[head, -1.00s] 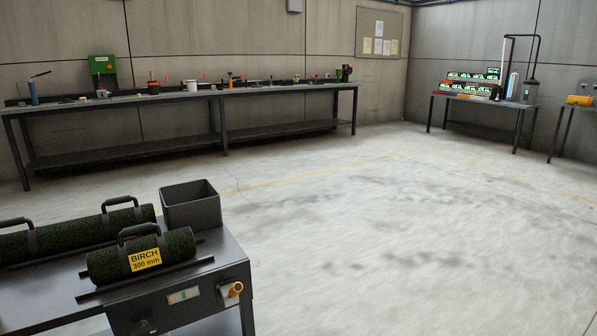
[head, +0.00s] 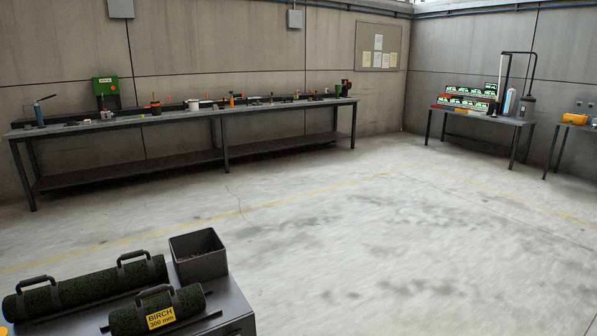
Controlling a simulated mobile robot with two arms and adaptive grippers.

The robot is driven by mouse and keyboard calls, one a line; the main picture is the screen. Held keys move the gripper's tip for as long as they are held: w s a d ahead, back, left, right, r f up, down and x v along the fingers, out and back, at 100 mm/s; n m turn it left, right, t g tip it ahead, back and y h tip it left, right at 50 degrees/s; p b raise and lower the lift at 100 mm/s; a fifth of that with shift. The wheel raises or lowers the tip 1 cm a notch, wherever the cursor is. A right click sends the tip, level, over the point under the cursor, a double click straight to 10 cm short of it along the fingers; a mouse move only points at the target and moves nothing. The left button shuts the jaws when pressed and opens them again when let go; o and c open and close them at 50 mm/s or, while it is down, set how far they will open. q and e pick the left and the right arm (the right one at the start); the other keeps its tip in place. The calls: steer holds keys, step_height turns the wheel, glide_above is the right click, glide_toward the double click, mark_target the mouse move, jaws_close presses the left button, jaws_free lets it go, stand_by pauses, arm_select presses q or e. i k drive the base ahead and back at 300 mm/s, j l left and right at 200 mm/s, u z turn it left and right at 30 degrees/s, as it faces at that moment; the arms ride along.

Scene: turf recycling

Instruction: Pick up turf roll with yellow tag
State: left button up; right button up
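A short dark green turf roll (head: 187,299) with a yellow tag (head: 161,317) reading "BIRCH 300 mm" lies on a dark bench (head: 233,303) at the bottom left of the head view. It has a black carrying handle (head: 156,291) on top. A longer turf roll (head: 90,289) with two black handles lies behind it. Part of another yellow tag (head: 3,330) shows at the left edge. The lower part of the short roll is cut off by the frame. Neither of my grippers is in view.
An open grey bin (head: 199,262) stands at the back of the bench, beside the rolls. A long workbench (head: 180,118) with tools runs along the far wall. A smaller table (head: 480,115) with a colourful rack stands at the back right. The concrete floor between is clear.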

mark_target(155, 311)
steer(key=j+z, duration=0.1)
steer(key=j, duration=1.5)
